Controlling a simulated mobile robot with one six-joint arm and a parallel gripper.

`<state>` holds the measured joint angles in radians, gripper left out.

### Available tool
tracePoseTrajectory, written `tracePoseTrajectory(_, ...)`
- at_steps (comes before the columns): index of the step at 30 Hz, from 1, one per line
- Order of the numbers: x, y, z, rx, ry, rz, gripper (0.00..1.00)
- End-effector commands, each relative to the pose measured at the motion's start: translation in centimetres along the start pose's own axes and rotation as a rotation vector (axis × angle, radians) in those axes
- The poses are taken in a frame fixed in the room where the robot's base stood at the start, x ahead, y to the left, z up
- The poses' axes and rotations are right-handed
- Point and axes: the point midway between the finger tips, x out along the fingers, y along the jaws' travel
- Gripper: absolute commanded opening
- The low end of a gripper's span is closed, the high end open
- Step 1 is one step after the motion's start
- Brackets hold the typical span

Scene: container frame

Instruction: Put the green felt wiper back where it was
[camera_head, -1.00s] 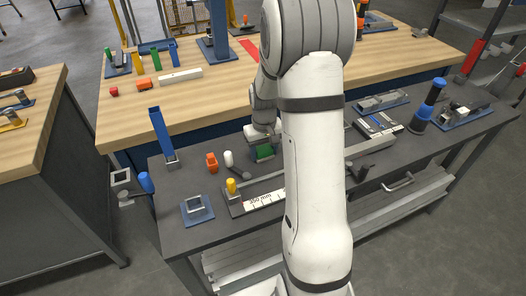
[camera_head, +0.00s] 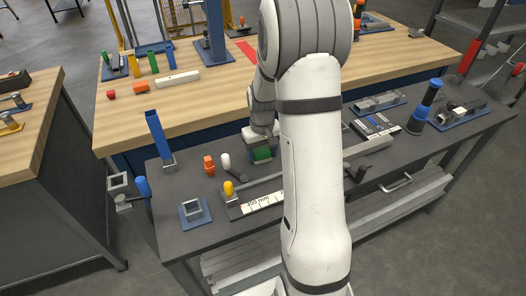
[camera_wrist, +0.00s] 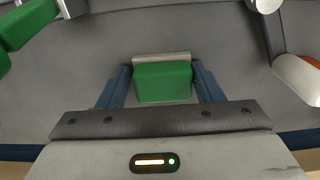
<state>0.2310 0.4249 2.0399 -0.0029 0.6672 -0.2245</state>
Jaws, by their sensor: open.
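The green felt wiper, a green block (camera_wrist: 163,82) with a pale metal strip along its far edge, is between the two blue fingers of my gripper (camera_wrist: 163,90) in the wrist view. The fingers are open, one on each side; a narrow gap seems to show beside the block, and contact is unclear. In the head view the green block (camera_head: 262,154) shows just below my gripper (camera_head: 261,146), low over the dark bench. My arm hides the bench to its right. Another green piece (camera_wrist: 25,22) with grey metal is at the upper left of the wrist view.
A dark rod with a white and orange end (camera_wrist: 298,75) lies at the wrist view's right. On the dark bench are an orange piece (camera_head: 209,165), a white-ended tool (camera_head: 226,161), a yellow knob (camera_head: 229,188) and a blue upright (camera_head: 157,135). A wooden bench (camera_head: 120,120) stands behind.

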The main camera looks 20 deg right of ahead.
Motion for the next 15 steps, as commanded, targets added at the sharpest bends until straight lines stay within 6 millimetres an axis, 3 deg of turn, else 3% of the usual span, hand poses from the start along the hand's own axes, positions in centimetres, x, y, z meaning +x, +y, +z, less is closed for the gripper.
tracePoseTrajectory(2,-0.6,-0.5,0.4,-0.002,-0.015,-0.007,0.76)
tracePoseTrajectory(9,-6.5,-0.3,0.2,-0.002,-0.007,-0.004,0.76)
tracePoseTrajectory(15,-10.4,-0.2,0.1,-0.002,-0.007,-0.004,0.76)
